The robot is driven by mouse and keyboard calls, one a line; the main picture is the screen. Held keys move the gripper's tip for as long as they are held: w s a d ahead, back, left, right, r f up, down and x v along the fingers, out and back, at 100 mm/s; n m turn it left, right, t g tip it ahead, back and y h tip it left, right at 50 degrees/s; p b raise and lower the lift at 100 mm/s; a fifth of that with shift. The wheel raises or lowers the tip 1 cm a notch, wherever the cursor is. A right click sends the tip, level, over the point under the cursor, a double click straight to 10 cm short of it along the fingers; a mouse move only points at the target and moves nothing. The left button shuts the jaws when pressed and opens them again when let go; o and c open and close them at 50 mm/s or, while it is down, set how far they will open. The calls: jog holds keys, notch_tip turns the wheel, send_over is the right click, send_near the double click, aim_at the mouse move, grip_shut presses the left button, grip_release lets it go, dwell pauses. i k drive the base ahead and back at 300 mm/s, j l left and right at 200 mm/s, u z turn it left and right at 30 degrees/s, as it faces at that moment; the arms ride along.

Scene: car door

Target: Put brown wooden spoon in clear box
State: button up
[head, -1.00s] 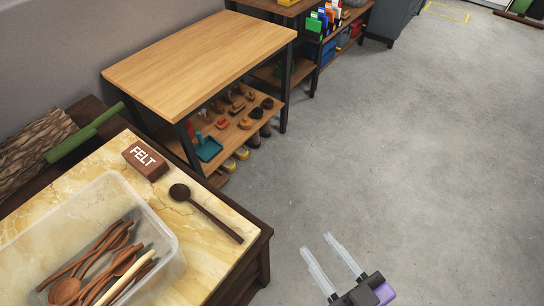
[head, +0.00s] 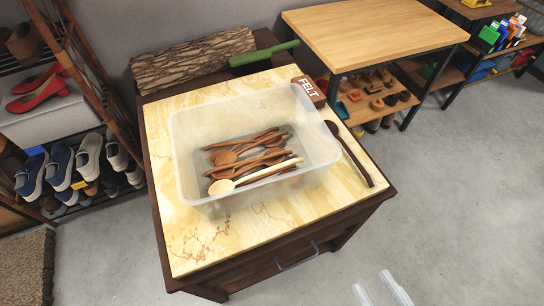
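A dark brown wooden spoon (head: 351,156) lies on the marble-like tabletop, just right of the clear box, with its bowl at the back and its handle toward the front right corner. The clear box (head: 189,148) stands open in the middle of the table (head: 210,245). Several brown spoons (head: 245,150) and one pale spoon (head: 256,177) lie inside it. My gripper (head: 382,290) shows at the bottom edge, low and in front of the table. Its two clear fingers are apart with nothing between them.
A brown FELT block (head: 308,91) sits at the box's back right corner. A log (head: 192,60) and a green object (head: 263,54) lie behind the table. A shoe rack (head: 85,165) stands left, a wooden shelf table (head: 372,35) right. Floor at right front is clear.

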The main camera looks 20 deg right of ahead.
aim_at(246, 146)
jog(key=i+l+u, duration=0.1)
jog(key=l+u, duration=1.05)
jog(key=l, duration=0.6)
jog(key=k+l+u, duration=0.1)
jog(key=l, duration=0.45)
